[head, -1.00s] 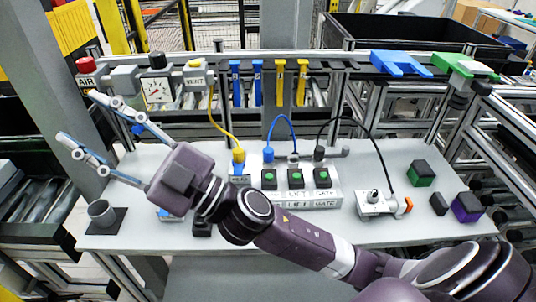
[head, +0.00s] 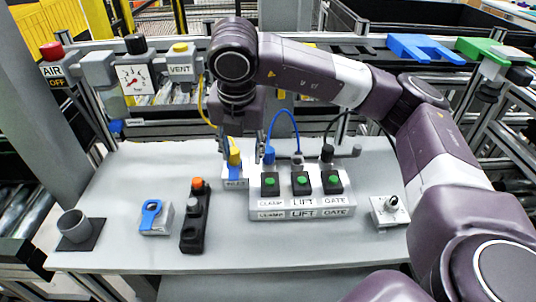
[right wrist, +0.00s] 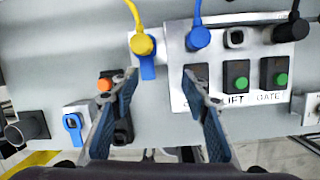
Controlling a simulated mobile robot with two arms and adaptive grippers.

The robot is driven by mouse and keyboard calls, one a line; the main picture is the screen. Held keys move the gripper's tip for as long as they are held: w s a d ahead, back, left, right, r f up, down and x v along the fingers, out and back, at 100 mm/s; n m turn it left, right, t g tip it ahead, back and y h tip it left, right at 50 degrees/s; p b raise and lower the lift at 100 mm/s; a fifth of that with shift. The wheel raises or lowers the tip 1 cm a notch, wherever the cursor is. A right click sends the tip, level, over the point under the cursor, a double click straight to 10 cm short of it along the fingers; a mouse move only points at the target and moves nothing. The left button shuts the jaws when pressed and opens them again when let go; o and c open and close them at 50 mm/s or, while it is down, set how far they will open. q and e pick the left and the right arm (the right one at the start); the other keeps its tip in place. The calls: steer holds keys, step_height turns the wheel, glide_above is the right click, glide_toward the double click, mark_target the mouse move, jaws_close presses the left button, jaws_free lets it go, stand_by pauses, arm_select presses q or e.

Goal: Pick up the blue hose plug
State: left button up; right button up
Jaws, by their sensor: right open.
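The blue hose plug (head: 268,155) stands upright at the back of the labelled grey valve block (head: 300,208), behind the leftmost green button. A blue hose arches from it to the right. My right gripper (head: 237,148) points down beside the yellow plug (head: 234,158), left of the blue plug. In the right wrist view the right gripper (right wrist: 160,85) is open and empty, its fingers well apart. My left gripper is not in view.
A black plug (head: 327,153) stands farther right on the block. A black box with an orange button (head: 197,184), a blue-handled block (head: 151,214) and a grey cup (head: 74,225) stand to the left. The table front (head: 240,255) is clear.

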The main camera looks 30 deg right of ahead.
steer(key=m+h, duration=0.2)
glide_toward(268, 150)
step_height(268, 150, down, 3)
steer(key=w, duration=0.1)
steer(key=shift+w+d+f, duration=0.3)
steer(key=shift+d+f, duration=0.25)
steer(key=shift+f, duration=0.1)
steer(key=x, duration=0.1)
steer(key=p+x, duration=0.1)
steer(key=x, duration=0.2)
steer(key=shift+s+d+f, duration=0.15)
steer(key=shift+s+d, duration=0.1)
steer(key=shift+d, duration=0.05)
steer(key=shift+w+d+f+p, duration=0.1)
steer(key=shift+w+f+p, duration=0.15)
steer(key=shift+f, duration=0.4)
jaws_close()
